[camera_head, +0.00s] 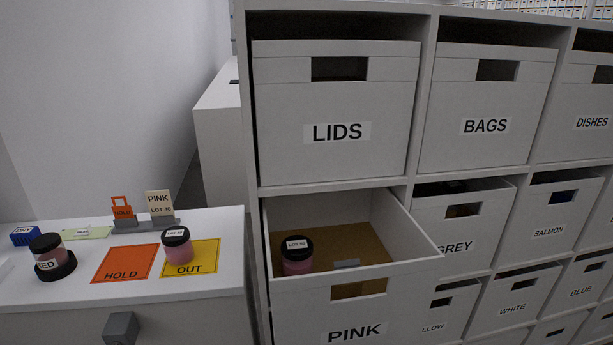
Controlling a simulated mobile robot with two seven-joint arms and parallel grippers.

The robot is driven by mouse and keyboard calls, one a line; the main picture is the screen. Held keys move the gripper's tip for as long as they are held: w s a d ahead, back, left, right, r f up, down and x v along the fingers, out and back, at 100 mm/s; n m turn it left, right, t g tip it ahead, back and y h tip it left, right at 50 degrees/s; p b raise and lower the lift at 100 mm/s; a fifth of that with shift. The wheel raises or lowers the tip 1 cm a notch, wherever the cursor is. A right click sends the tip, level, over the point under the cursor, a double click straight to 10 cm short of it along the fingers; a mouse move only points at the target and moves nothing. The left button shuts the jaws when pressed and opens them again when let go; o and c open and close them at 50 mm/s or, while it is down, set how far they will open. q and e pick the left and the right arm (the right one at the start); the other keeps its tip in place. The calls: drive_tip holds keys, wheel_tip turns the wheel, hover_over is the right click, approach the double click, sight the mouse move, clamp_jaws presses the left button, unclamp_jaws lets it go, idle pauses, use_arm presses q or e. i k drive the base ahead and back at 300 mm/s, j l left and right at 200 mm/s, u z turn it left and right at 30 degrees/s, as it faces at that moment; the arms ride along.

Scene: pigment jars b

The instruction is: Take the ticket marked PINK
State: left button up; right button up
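The ticket marked PINK, LOT 40 (159,203) is a cream card standing upright in a grey holder (146,224) at the back of the white counter. An orange HOLD tag (122,209) stands in the same holder, to its left. The open PINK drawer (354,333) holds a pink jar with a black lid (297,256), its lid label hard to read. Another pink jar with a black lid (177,246) stands on the yellow OUT mat (205,259). Neither of my grippers shows in the head view.
An orange HOLD mat (125,264) lies empty on the counter (60,293). A jar labelled RED (48,254), a green slip (86,233) and a blue box (27,236) are at left. The PINK drawer sticks out right of the counter; other labelled drawers fill the shelf.

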sight(159, 202)
drive_tip(key=j+z, duration=0.2)
drive_tip(key=j, duration=0.55)
drive_tip(key=k+j+z, duration=0.2)
drive_tip(key=j, duration=0.6)
drive_tip(key=i, duration=0.05)
